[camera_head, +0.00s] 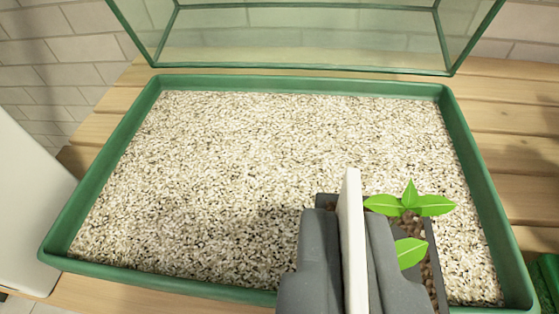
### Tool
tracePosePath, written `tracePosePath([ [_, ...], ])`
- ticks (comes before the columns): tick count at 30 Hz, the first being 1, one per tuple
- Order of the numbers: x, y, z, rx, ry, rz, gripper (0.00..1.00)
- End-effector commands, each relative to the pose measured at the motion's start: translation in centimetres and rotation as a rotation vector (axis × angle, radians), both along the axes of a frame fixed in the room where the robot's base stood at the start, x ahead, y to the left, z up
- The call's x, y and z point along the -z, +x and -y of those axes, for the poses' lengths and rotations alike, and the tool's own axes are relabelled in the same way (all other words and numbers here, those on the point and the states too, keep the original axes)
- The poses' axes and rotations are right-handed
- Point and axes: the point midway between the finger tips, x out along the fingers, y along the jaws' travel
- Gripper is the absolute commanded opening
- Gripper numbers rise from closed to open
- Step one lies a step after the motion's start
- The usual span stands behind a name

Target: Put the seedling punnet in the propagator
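The propagator is a green tray (100,168) full of pale speckled gravel, with its clear, green-framed lid (300,45) raised behind it. My gripper (352,235) is over the tray's front right part, its dark grey fingers shut on a white upright tab (352,225). The seedling punnet (437,268) is just right of the fingers, with a dark wall, brown fill and bright green leaves (410,200). The tab appears to belong to the punnet. The fingers hide the punnet's left side. Its underside is hidden, so I cannot tell whether it touches the gravel.
The tray stands on a slatted wooden bench (510,135) before a pale tiled wall (65,50). A white object (25,210) stands close to the tray's left side. A green object (549,280) is at the right edge. Most of the gravel is clear.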

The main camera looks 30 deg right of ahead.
Motion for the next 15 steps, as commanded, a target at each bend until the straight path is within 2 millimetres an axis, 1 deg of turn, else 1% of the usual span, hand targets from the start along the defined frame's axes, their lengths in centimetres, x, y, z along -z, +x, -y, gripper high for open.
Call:
tracePosePath([
  [5, 0.4, 2.6, 0.7, 0.004, 0.002, -0.001, 0.0],
  [13, 1.0, 8.0, 1.8, 0.004, 0.001, -0.001, 0.0],
  [15, 1.1, 9.3, 1.8, 0.0, 0.002, -0.002, 0.0],
])
